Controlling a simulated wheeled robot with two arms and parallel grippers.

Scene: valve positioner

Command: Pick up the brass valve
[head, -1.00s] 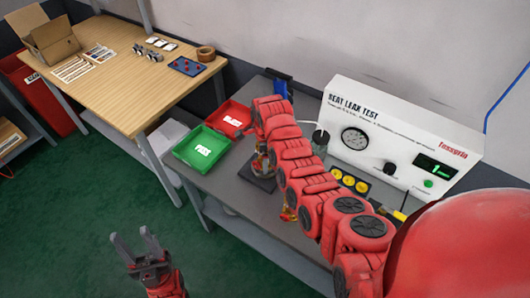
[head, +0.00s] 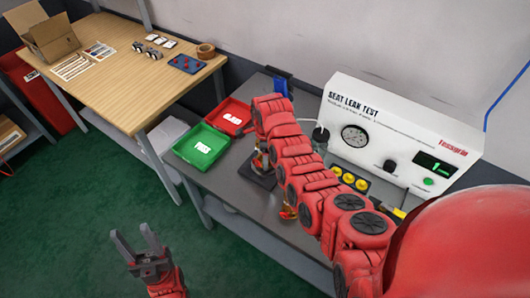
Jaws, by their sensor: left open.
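A small brass-coloured piece with red on it, which looks like the brass valve (head: 288,213), sits low beside my right forearm over the grey bench. My arm covers part of it. A second brass-coloured part (head: 262,158) shows above a dark base plate (head: 257,176), mostly hidden behind the same arm. My left gripper (head: 132,232) is open and empty over the green floor, left of the bench and well away from both. My right arm crosses the bench, and its gripper is hidden behind it.
A green tray (head: 184,153) and a red tray (head: 239,109) stand on the grey bench (head: 228,192). The white leak test box (head: 400,133) stands at its back. A wooden table (head: 115,92) with small parts and a cardboard box (head: 48,38) is at upper left.

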